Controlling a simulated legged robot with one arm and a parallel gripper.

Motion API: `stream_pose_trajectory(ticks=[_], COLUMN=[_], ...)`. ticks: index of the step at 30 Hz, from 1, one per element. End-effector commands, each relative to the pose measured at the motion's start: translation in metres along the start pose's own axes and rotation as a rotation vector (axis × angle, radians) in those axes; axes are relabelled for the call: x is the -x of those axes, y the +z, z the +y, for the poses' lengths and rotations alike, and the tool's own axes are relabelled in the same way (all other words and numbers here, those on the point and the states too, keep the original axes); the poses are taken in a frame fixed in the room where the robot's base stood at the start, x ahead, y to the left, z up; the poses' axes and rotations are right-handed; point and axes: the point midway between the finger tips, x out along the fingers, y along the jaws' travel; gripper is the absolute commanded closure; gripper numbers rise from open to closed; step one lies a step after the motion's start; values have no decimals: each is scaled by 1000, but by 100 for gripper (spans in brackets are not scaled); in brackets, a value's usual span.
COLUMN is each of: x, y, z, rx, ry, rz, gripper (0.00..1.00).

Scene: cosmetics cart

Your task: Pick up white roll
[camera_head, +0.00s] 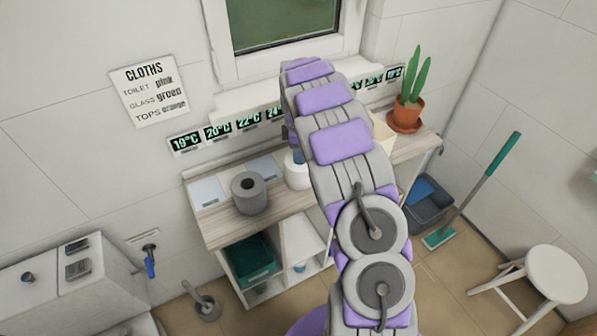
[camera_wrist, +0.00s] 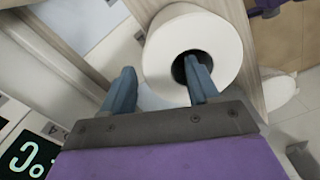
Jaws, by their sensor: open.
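The white roll (camera_wrist: 222,40) is large in the wrist view, with its round end and dark core hole facing the camera. In the head view the white roll (camera_head: 295,177) stands on the wooden cart top, partly hidden behind my arm. My gripper (camera_wrist: 158,68) is open, with two blue-grey fingers apart. The right finger overlaps the core hole, and the left finger is outside the roll's left edge. I cannot tell whether either finger touches the roll or how deep the right one reaches. In the head view my arm hides most of the gripper.
A grey roll (camera_head: 249,194) stands left of the white roll on the cart top (camera_head: 222,232). A potted cactus (camera_head: 406,114) stands at its right end. Temperature labels (camera_head: 219,130) line the wall behind. A green bin (camera_head: 250,258) sits on the shelf below. A white stool (camera_head: 556,273) stands right.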

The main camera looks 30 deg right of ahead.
Motion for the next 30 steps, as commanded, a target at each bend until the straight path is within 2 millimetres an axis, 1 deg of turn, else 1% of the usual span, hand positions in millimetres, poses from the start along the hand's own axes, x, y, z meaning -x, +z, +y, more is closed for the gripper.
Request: stream_pose_trajectory(ticks=[1, 6, 9, 14, 17, 30], x=[-10, -34, -39, -38, -38, -38], y=[2, 4, 3, 2, 1, 3], z=[-2, -2, -2, -2, -3, -2], rx=[-1, -2, -1, -1, -1, -1], ry=[-3, 0, 1, 2, 2, 1], rz=[-1, 1, 0, 0, -1, 1], gripper=[40, 40, 40, 40, 48, 90])
